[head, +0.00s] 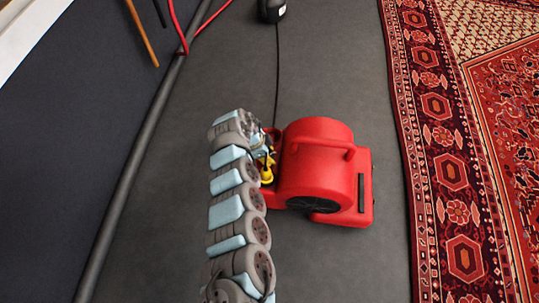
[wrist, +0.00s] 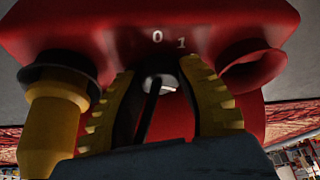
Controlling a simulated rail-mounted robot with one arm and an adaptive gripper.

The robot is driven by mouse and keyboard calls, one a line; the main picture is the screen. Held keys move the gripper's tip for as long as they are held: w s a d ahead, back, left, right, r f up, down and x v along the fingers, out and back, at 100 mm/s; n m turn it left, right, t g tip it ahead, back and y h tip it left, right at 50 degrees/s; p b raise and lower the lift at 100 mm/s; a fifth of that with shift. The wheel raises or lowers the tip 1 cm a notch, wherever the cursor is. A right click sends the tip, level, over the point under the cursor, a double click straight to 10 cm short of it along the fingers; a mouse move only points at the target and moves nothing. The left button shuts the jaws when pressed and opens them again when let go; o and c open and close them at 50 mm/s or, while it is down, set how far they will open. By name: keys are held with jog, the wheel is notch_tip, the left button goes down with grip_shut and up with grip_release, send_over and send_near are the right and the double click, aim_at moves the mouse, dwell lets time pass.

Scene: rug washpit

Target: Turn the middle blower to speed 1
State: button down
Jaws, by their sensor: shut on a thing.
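The red blower (head: 322,150) stands on the grey floor in the middle of the head view. My gripper (head: 266,158) is at its left side, mostly hidden there by my arm. In the wrist view the blower's red panel (wrist: 220,22) fills the top, with a white 0 and a white 1 printed on it. Below these marks my gripper (wrist: 162,92) is shut on a dark and pale grey knob (wrist: 158,81), one yellow-ribbed finger on each side. The fingers partly cover the knob, and I cannot tell which mark it points at.
A yellow plug (wrist: 55,112) sits in a dark-rimmed socket left of the knob. A red, empty-looking socket (wrist: 254,70) is on the right. A black cable (head: 277,75) runs along the floor behind the blower. A patterned rug (head: 440,150) lies to the right.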

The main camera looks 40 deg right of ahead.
jog(key=shift+r+n+p, duration=0.15)
jog(key=shift+n+p, duration=0.15)
jog(key=shift+p, duration=0.55)
jog(key=p, duration=0.1)
jog(key=n+p, duration=0.1)
jog(key=p, duration=0.1)
jog(key=shift+s+r+n+t+h, duration=0.1)
jog(key=shift+r+n+t+h, duration=0.1)
jog(key=shift+n+t+h, duration=0.15)
jog(key=n+t+p, duration=0.2)
jog(key=n+p, duration=0.3)
jog(key=p, duration=0.3)
jog(key=n+p, duration=0.1)
jog(key=n+t+p, duration=0.1)
jog(key=n, duration=0.1)
jog(key=n+p, duration=0.1)
jog(key=p, duration=0.1)
jog(key=shift+s+f+t, duration=0.1)
jog(key=shift+f+t, duration=0.2)
jog(key=shift+t, duration=0.05)
jog(key=shift+f+n+t+p, duration=0.15)
jog(key=shift+n+t+p, duration=0.35)
jog(key=shift+n, duration=1.75)
jog(key=shift+a+y, duration=0.1)
jog(key=shift+y, duration=0.35)
